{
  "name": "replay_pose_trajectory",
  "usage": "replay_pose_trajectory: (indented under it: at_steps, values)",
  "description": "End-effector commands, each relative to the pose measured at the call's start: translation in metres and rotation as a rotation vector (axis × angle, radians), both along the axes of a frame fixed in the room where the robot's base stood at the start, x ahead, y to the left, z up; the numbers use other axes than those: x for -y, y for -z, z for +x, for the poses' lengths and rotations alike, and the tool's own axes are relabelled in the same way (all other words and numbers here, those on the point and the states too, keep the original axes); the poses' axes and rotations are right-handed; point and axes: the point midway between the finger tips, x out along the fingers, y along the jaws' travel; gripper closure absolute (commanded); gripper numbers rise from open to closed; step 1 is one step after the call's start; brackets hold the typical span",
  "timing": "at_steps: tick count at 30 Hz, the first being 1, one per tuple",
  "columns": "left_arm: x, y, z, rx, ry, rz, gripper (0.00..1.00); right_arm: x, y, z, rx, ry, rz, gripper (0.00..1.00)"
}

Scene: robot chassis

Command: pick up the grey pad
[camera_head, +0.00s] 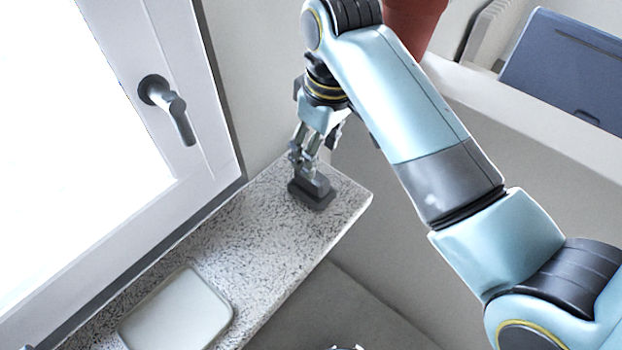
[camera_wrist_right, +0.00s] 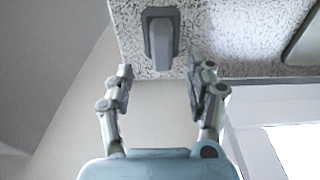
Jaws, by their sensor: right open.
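The grey pad (camera_head: 312,194) is a dark grey block with a raised middle part. It lies on the speckled stone sill (camera_head: 250,235) near its far end. In the right wrist view, the pad (camera_wrist_right: 161,40) lies beyond the fingertips, in line with the gap between them. My right gripper (camera_head: 312,167) points down at the pad from above and partly hides it in the head view. Its fingers (camera_wrist_right: 159,80) are open with nothing between them in the right wrist view. I cannot tell whether the fingertips touch the pad. My left gripper is not in view.
A pale grey tray (camera_head: 177,312) lies on the near part of the sill. A white window frame (camera_head: 205,135) with a dark handle (camera_head: 176,108) runs along the left. The sill between pad and tray is clear. A blue panel (camera_head: 565,65) stands at the upper right.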

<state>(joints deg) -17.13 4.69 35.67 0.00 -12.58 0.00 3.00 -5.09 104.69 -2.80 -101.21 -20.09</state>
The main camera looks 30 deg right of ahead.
Motion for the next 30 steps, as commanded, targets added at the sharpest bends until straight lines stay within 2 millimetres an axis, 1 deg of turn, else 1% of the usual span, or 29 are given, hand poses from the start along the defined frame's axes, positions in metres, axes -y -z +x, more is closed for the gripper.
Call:
replay_pose_trajectory:
  at_steps: [1, 3, 8, 11, 15, 18, 21, 26, 27, 30]
  values:
    - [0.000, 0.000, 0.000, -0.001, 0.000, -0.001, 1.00, 0.000, 0.010, 0.000, -0.004, 0.000, 0.000, 0.44]
    - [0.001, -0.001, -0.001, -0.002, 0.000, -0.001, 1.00, -0.001, 0.020, 0.001, -0.003, 0.001, -0.001, 0.44]
    - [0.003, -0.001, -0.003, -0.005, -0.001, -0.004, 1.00, -0.001, 0.033, 0.003, -0.001, 0.002, 0.000, 0.44]
    - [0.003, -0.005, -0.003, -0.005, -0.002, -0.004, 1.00, -0.003, 0.044, 0.005, -0.002, 0.002, 0.000, 0.44]
    - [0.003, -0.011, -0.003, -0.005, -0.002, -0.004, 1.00, -0.006, 0.065, 0.009, -0.002, 0.002, 0.000, 0.44]
    - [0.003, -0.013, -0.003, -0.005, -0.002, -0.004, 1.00, -0.007, 0.078, 0.010, -0.001, 0.002, -0.001, 0.44]
    - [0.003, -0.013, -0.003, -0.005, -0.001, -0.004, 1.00, -0.007, 0.083, 0.011, 0.001, 0.002, 0.000, 0.44]
    - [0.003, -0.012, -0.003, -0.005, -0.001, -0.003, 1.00, -0.007, 0.084, 0.011, 0.001, 0.002, 0.000, 0.44]
    - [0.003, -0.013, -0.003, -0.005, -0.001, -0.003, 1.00, -0.007, 0.083, 0.011, 0.001, 0.002, 0.000, 0.46]
    - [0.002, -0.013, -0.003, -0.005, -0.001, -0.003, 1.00, -0.007, 0.084, 0.011, 0.001, 0.002, 0.000, 0.59]
